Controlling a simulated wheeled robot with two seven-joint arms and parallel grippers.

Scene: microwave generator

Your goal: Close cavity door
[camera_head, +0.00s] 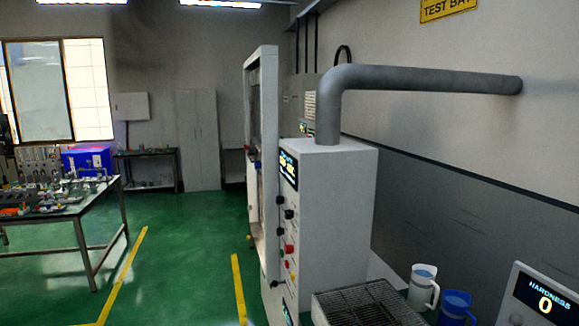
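A tall white framed panel (271,120) stands just left of the white generator cabinet (337,205). It looks like the cavity door, seen nearly edge-on, with a darker inner area. I cannot tell from this angle exactly how far open it is, and the cavity itself is hidden. The cabinet's narrow front carries a lit display (289,169) and several coloured knobs and buttons. Neither of my grippers shows in the head view.
A grey pipe (420,78) runs from the cabinet top to the right wall. A dark grate (368,305), a white jug (422,287), a blue jug (455,308) and a hardness meter (541,300) are at lower right. A cluttered workbench (60,208) stands left; green floor between is clear.

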